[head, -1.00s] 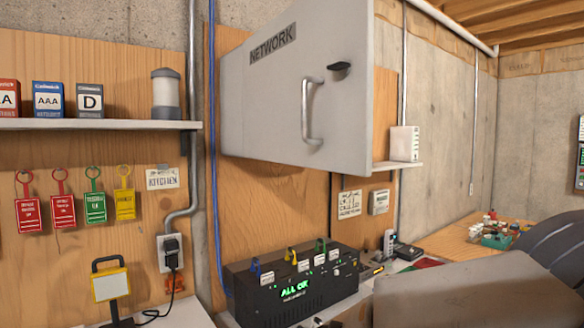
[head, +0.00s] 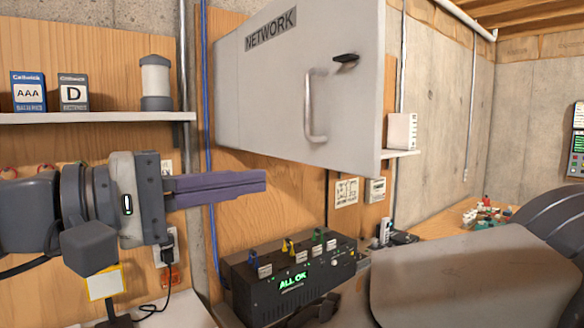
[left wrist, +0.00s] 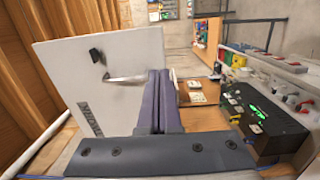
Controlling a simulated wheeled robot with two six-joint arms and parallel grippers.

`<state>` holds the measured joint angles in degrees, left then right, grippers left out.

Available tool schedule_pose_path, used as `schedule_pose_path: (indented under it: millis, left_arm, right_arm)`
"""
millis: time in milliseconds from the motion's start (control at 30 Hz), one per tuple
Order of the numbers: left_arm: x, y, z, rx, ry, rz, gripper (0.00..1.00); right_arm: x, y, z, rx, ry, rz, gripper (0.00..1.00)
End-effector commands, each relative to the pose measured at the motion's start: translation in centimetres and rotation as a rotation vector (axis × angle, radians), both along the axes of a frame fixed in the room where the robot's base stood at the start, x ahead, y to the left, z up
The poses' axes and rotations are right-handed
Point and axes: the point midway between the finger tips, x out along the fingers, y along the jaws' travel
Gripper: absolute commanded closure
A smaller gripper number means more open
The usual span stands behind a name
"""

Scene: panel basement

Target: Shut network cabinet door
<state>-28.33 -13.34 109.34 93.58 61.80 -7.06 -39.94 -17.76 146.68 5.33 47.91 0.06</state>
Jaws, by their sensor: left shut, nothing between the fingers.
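The network cabinet door (head: 275,95) is a large grey panel with a NETWORK label, a bar handle (head: 313,108) and a black latch (head: 345,58). Its handle side looks nearer to me than its label side, so it appears to stand out from the wall. My left gripper (head: 262,181) is shut and empty, below and left of the handle, its fingers pointing right. In the left wrist view the door (left wrist: 110,75) lies left of the shut fingers (left wrist: 160,76), with the handle close to the fingertips. I cannot tell any contact. My right gripper is not in view.
A black box (head: 290,270) reading ALL OK stands below the door. A shelf (head: 90,117) with battery boxes and a lantern (head: 155,82) is at the left. A small white device (head: 402,131) sits on a ledge right of the door.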

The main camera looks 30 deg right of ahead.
Motion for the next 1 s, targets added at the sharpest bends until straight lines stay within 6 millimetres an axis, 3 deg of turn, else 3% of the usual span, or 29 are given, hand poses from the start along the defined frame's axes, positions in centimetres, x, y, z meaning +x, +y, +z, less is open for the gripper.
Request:
schedule_pose_path:
  millis: [600,800,1000]
  left_arm:
    - [-0.1,-11.7,0.2,0.007,0.005,-0.003,1.0]
    - [0.0,-13.3,0.0,0.006,0.002,0.0,1.0]
    - [-0.1,-13.5,-0.2,0.005,0.0,0.0,1.0]
  right_arm:
    - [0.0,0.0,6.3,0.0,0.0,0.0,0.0]
    - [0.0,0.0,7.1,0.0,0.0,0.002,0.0]
    - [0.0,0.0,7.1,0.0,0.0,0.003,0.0]
